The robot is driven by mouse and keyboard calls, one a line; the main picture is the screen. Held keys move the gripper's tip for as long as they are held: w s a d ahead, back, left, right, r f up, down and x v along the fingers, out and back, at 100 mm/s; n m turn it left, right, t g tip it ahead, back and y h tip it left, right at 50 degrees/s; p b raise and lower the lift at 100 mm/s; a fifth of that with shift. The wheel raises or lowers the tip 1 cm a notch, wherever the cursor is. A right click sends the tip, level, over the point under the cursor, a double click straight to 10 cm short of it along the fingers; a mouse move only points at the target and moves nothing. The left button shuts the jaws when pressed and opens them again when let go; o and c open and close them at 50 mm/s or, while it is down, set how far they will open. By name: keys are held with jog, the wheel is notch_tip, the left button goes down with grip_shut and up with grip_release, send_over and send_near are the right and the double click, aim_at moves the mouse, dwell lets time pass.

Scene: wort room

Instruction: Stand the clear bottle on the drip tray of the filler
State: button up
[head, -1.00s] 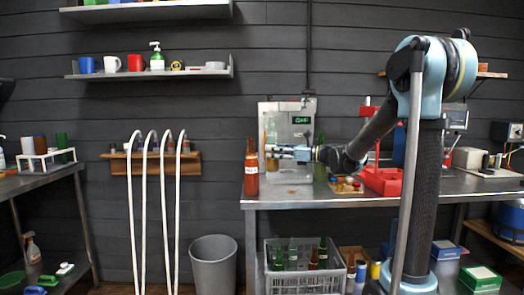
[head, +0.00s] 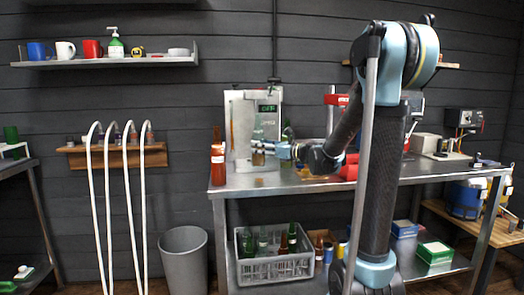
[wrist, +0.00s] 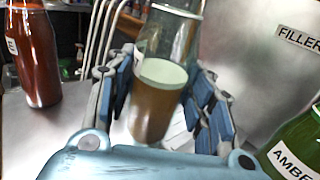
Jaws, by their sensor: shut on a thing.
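The clear bottle (wrist: 168,45) is between the fingers of my gripper (wrist: 167,100) in the wrist view, with brown liquid in its lower part. My gripper is shut on it. In the head view my gripper (head: 272,150) holds the bottle (head: 258,153) in front of the filler (head: 240,120), a grey metal box on the bench. The filler's labelled face (wrist: 265,50) is at the right of the wrist view. The drip tray is largely hidden behind the bottle and gripper; I cannot tell whether the bottle touches it.
A red-brown bottle (head: 217,165) stands left of the filler, also in the wrist view (wrist: 38,55). A green bottle marked AMBER (wrist: 298,145) is close at the right of my gripper. A crate of bottles (head: 275,268) sits below the steel bench (head: 240,188).

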jog(key=shift+w+a+f, duration=0.1)
jog(key=shift+w+a, duration=0.3)
jog(key=shift+w, duration=1.15)
jog(key=shift+w+a+f, duration=0.1)
jog(key=shift+w+a, duration=0.25)
jog(key=shift+w, duration=1.2)
jog(key=shift+w+a, duration=0.4)
jog(key=shift+w, duration=1.15)
jog(key=shift+f, duration=0.35)
jog(key=shift+s, duration=0.1)
jog(key=o, duration=1.5)
